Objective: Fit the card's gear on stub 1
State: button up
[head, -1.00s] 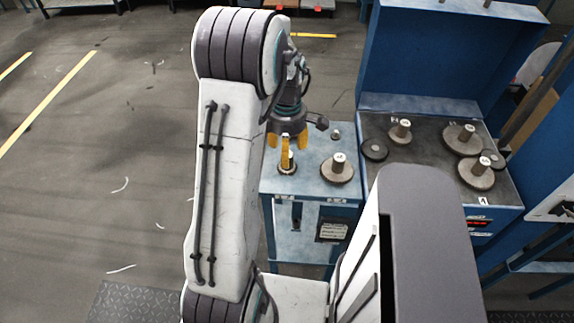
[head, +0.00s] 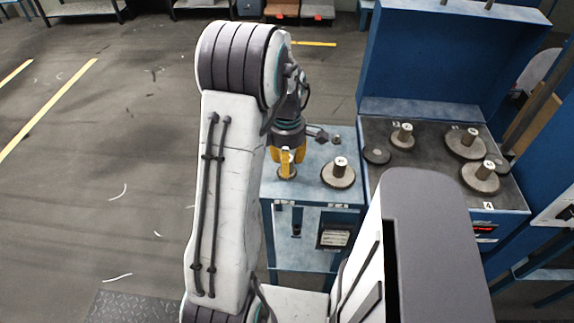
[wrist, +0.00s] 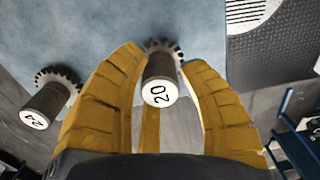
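My gripper (head: 287,170) is over the small blue cart, with its yellow fingers pointing down around a gear marked 20 (wrist: 160,92). In the wrist view the fingers stand on both sides of this gear's hub, with visible gaps, so the gripper is open. The gear's toothed rim shows beyond the hub; in the head view the fingers hide most of it. A second gear marked 24 (wrist: 45,105) stands on the cart; it also shows in the head view (head: 338,174). A white card (head: 333,238) is on the cart's front; its writing is too small to read.
The loom bed (head: 430,165) at the right carries several gears, including one at the front right (head: 481,180) and one at the back right (head: 465,145). A tall blue panel (head: 450,60) rises behind it.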

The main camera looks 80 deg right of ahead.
grip_shut()
jog(key=shift+r, duration=0.3)
jog(key=shift+r+p, duration=0.3)
jog(key=shift+p, duration=0.15)
jog(key=shift+r, duration=0.15)
jog(key=shift+r+p, duration=1.3)
jog(key=shift+r, duration=0.3)
jog(key=shift+r, duration=0.1)
